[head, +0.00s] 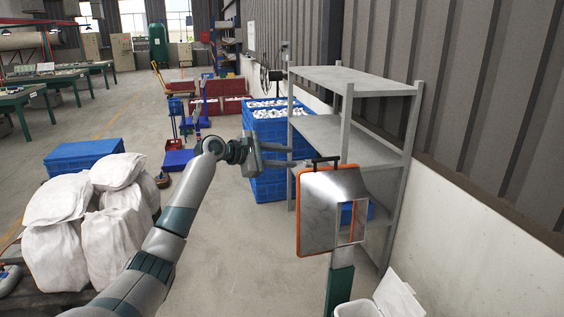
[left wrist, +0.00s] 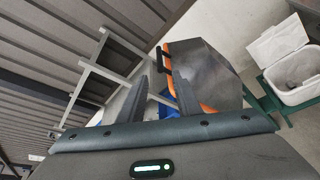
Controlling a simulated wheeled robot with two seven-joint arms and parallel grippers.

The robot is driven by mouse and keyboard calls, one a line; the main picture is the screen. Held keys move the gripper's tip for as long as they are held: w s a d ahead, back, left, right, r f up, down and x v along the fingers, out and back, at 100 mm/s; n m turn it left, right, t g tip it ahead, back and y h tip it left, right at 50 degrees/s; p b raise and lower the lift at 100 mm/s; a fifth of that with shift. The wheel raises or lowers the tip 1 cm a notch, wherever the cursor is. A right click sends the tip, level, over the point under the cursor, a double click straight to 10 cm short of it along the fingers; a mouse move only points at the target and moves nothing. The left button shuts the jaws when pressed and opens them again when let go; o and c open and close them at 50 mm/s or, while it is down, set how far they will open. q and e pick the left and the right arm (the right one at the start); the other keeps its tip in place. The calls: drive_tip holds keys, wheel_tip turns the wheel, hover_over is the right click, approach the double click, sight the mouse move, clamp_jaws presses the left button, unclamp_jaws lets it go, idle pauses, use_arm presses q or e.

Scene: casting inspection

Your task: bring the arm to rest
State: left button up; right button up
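My left arm reaches in from the lower left of the head view. Its gripper (head: 293,157) points right, with its two fingers apart and nothing visible between them. The left wrist view also shows the two fingers of this gripper (left wrist: 162,78) spread apart. In the head view the fingertips are just left of a grey metallic panel (head: 318,205) with an orange edge and a black bar on top. I cannot tell whether they touch it. My right gripper is in neither view.
A grey metal shelf rack (head: 350,85) stands behind the panel, against the wall. Stacked blue crates (head: 268,185) stand beside it. A white open bin (head: 392,298) is at the lower right. White sacks (head: 60,250) fill the lower left. Floor is clear around the middle.

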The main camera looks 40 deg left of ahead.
use_arm(q)
drive_tip(key=shift+s+a+r, duration=0.2)
drive_tip(key=shift+s, duration=0.3)
